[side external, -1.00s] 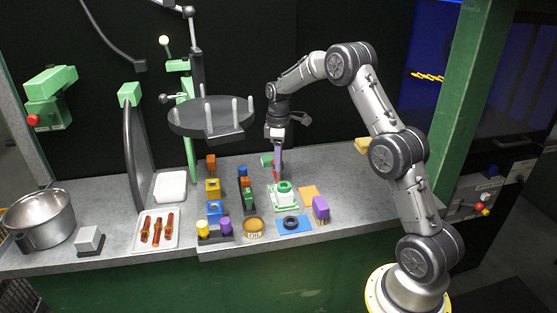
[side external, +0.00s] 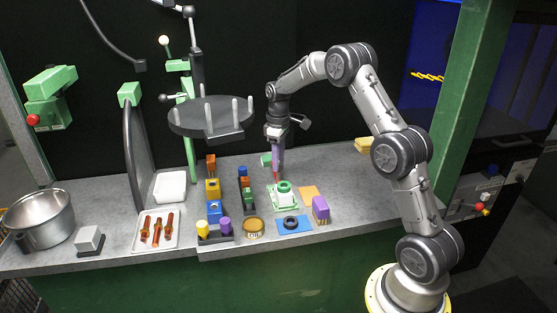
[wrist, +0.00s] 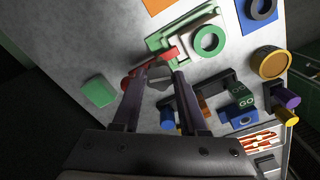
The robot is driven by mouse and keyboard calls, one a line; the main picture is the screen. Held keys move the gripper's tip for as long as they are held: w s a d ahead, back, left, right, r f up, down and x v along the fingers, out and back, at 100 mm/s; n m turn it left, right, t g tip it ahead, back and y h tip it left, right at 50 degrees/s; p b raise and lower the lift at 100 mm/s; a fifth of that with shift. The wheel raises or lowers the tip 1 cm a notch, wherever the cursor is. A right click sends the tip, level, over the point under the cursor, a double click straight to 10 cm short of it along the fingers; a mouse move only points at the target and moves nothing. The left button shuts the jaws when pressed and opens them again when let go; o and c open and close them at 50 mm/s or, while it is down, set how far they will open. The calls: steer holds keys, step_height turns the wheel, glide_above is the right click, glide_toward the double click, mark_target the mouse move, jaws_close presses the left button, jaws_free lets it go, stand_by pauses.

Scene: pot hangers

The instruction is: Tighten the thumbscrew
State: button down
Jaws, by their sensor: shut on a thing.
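A green fixture (side external: 275,205) with a white block and a green ring (side external: 285,187) stands on the grey counter; the ring also shows in the wrist view (wrist: 208,41). A red part (wrist: 168,54), which looks like the thumbscrew, sits at the fixture's side. My gripper (side external: 276,178) points down beside the fixture, with purple fingers. In the wrist view my gripper (wrist: 162,72) has its fingertips on either side of the red part, shut on it. The fingers hide some of the red part, and its thread cannot be seen.
Behind the gripper lies a green block (wrist: 99,91). Near the fixture are an orange sheet (side external: 309,193), a purple brush-like block (side external: 320,208), a blue mat with a black ring (side external: 279,226) and a round tan tin (side external: 253,229). Coloured blocks (side external: 213,190) stand to the left, below a dark round rack (side external: 205,117).

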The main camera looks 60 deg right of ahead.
steer(key=m, duration=0.4)
steer(key=shift+m, duration=0.3)
steer(key=m, duration=0.3)
steer(key=shift+m, duration=0.4)
steer(key=m, duration=0.4)
steer(key=shift+r, duration=0.1)
steer(key=shift+m, duration=2.1)
steer(key=shift+c, duration=2.2)
jaws_free()
step_height(320, 180, up, 14)
